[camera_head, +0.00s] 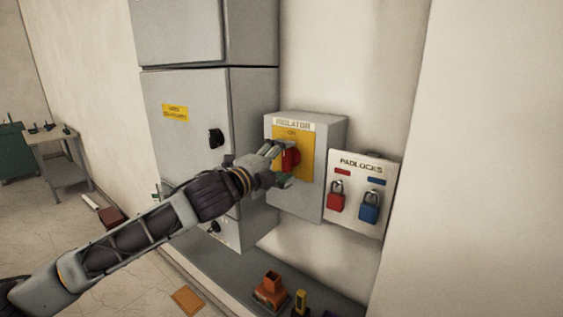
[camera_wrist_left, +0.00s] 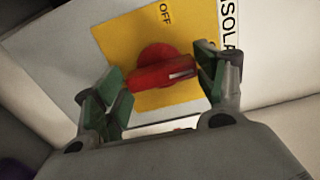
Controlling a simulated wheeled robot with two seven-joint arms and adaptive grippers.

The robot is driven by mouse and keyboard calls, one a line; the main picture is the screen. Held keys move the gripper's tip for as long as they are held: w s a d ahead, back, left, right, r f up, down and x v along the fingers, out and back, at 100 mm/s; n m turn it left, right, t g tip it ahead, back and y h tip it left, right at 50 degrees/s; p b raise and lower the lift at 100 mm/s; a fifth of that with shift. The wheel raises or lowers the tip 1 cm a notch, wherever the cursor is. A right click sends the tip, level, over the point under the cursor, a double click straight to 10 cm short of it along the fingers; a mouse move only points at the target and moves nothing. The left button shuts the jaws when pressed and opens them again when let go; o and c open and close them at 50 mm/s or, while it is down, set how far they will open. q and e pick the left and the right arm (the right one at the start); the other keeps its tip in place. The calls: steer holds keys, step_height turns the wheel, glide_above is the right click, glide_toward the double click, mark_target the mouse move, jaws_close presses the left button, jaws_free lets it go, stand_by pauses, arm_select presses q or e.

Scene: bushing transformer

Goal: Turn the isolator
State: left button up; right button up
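The grey isolator box (camera_head: 335,150) is on the wall with a yellow plate (camera_head: 306,165) and a red rotary handle (camera_head: 291,160). The handle stands about upright, toward the "ON" mark. In the left wrist view the handle (camera_wrist_left: 162,74) lies nearly level, its pale mark at the right end, and "OFF" (camera_wrist_left: 166,14) reads above it. My left gripper (camera_head: 275,163) is at the handle. In the wrist view its spread fingers (camera_wrist_left: 163,80) straddle the handle's two ends; I cannot tell if they touch. My right gripper is not in view.
A padlock board (camera_head: 360,166) with a red padlock (camera_head: 336,196) and a blue one (camera_head: 369,207) hangs right of the isolator. A tall grey cabinet (camera_head: 180,137) stands to the left. Orange and yellow items (camera_head: 270,287) sit on the ledge below.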

arm_select(q)
steer(key=o, duration=0.3)
steer(key=shift+o, duration=0.2)
steer(key=shift+s+a, duration=0.1)
steer(key=shift+s, duration=0.05)
steer(key=v, duration=1.1)
steer(key=shift+s+a, duration=0.15)
steer(key=shift+s, duration=0.15)
stand_by(0.6)
